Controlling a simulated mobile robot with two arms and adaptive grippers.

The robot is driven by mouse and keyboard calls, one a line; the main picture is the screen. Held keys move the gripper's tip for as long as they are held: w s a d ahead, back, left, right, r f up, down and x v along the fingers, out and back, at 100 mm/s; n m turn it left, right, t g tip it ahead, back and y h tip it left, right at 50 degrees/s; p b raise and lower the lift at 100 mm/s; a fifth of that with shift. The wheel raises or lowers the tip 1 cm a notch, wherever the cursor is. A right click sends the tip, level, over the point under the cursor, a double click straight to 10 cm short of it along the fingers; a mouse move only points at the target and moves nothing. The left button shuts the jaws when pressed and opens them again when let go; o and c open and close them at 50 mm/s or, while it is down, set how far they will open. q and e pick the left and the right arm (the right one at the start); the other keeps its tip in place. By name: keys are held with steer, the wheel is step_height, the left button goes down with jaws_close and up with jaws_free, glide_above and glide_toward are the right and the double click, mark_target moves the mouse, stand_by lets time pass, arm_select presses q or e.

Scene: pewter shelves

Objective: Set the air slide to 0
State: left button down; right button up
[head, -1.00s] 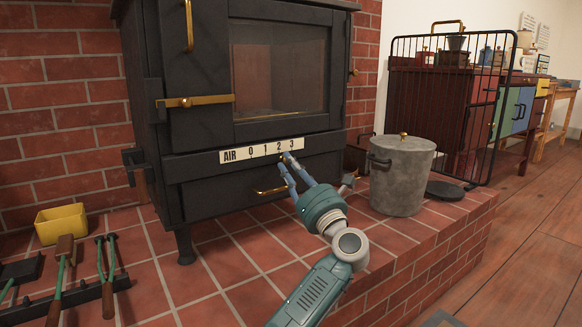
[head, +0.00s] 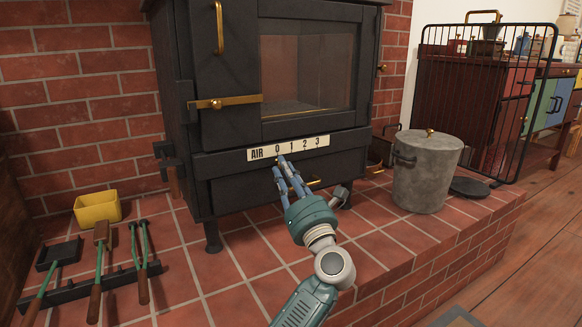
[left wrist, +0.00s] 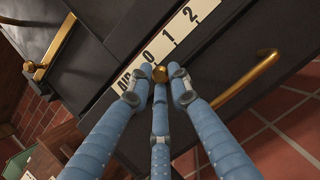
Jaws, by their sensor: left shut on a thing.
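My left gripper (head: 283,167) is at the left part of this scale, just below the 0. In the left wrist view the fingers are shut around a small brass air slide knob (left wrist: 160,73), which sits beside the 0 of the scale (left wrist: 172,38). In the head view the fingertips mostly hide the knob. My right gripper is not in view.
A brass drawer handle (left wrist: 248,80) lies close to the fingers. A grey lidded bucket (head: 425,175) stands on the brick hearth to the right. A yellow box (head: 97,209) and fire tools (head: 100,260) are at the left. A black wire guard (head: 480,90) stands at the back right.

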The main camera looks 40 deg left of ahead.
arm_select(q)
steer(key=c, duration=1.6)
jaws_free()
steer(key=shift+s+d+r, duration=0.1)
steer(key=shift+s, duration=0.05)
steer(key=v, duration=1.2)
